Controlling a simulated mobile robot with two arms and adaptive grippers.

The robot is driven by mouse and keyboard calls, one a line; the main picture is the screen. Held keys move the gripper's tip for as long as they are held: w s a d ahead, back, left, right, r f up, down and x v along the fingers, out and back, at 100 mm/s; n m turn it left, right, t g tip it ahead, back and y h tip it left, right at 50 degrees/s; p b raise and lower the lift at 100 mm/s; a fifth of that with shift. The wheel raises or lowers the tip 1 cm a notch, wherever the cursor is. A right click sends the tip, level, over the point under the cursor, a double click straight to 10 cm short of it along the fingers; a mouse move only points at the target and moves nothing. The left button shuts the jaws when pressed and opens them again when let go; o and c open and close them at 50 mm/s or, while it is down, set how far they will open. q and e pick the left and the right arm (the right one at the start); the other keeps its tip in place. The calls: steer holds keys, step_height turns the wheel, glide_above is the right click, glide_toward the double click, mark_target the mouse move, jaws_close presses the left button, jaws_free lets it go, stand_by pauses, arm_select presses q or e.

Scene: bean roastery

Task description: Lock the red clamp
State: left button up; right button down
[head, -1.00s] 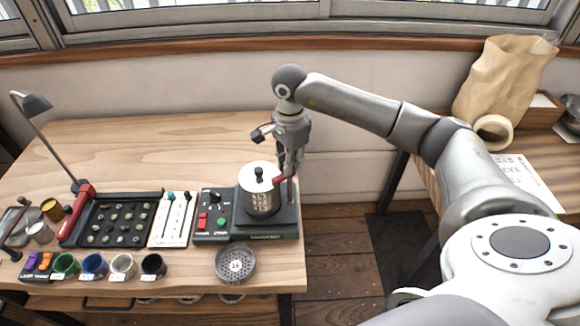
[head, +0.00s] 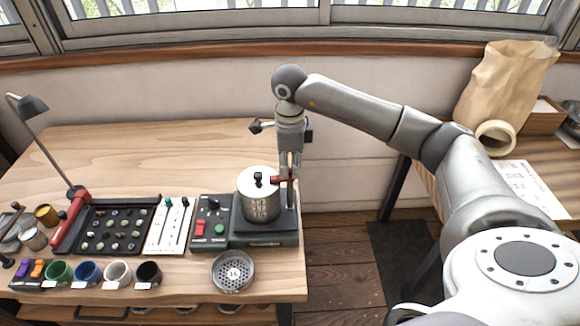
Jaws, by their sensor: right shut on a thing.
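The red clamp (head: 280,179) is a small red lever beside the metal post at the right of the steel canister (head: 260,201). It lies about level, just beside the canister's lid. My right gripper (head: 290,175) points down over the post and is shut on the red clamp; its fingertips partly hide the clamp and the post top. The canister stands upright on the dark green machine base (head: 262,240), with a black knob on its lid. My left gripper is not in view.
Left of the canister are a control panel (head: 212,217) with red and green buttons, a slider board (head: 171,226) and a black bean tray (head: 118,226). A round perforated dish (head: 233,271) sits in front. The back of the wooden table (head: 150,150) is clear.

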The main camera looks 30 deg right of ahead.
mark_target(290, 170)
stand_by(0.3)
steer(key=c, duration=1.5)
jaws_free()
step_height(290, 170, up, 12)
steer(key=shift+r, duration=0.1)
